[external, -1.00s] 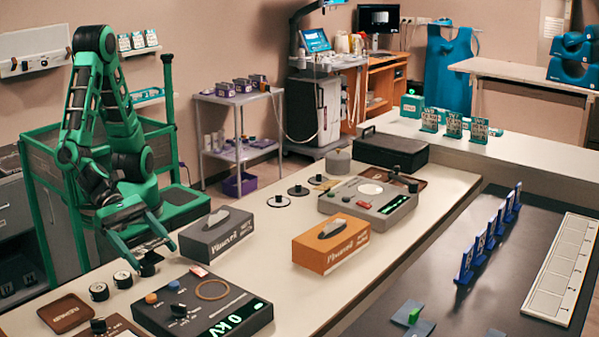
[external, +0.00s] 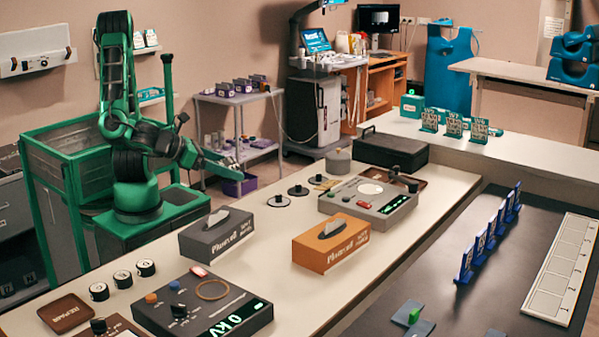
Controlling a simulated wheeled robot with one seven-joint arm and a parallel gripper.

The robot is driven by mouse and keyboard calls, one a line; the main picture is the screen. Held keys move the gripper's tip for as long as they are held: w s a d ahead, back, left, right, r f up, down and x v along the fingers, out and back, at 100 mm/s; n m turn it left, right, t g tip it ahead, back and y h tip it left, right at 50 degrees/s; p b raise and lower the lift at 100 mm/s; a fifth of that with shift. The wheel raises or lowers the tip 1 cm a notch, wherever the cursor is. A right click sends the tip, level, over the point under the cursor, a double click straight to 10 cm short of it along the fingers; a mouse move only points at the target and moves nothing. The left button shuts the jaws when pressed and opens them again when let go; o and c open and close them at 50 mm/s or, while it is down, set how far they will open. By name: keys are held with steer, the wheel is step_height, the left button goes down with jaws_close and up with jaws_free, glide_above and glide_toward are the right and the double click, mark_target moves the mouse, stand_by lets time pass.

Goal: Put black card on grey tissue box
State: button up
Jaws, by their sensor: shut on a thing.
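The grey tissue box (external: 216,234) stands on the near side of the long pale table, with a slot in its top and no card visible on it. My gripper (external: 232,171) is raised, pointing right, and appears above and behind the box in the picture, apart from it. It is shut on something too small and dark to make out. I cannot pick out a black card for certain anywhere in view.
An orange tissue box (external: 331,246) stands right of the grey one. A dark control box (external: 202,308) and several small round black-and-white pieces (external: 122,279) lie at the front left. Black discs (external: 278,201) and a grey console (external: 368,200) stand farther back.

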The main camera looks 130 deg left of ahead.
mark_target(226, 159)
steer(key=shift+n+g+y, duration=0.3)
steer(key=shift+n+g, duration=0.5)
steer(key=s+a, duration=0.2)
steer(key=a, duration=0.1)
steer(key=shift+s+a+r, duration=0.1)
steer(key=shift+s+r, duration=0.2)
steer(key=shift+s, duration=0.05)
steer(key=w+d+f, duration=0.1)
steer(key=d+f, duration=0.1)
steer(key=d, duration=0.1)
steer(key=w+d+f, duration=0.2)
steer(key=d, duration=0.1)
steer(key=w+d+f, duration=0.1)
steer(key=d+f, duration=0.1)
steer(key=d, duration=0.2)
steer(key=shift+w+f, duration=0.25)
steer(key=shift+f, duration=0.1)
steer(key=shift+d+f, duration=0.15)
steer(key=shift+f, duration=1.95)
steer(key=o, duration=1.1)
steer(key=shift+f, duration=0.1)
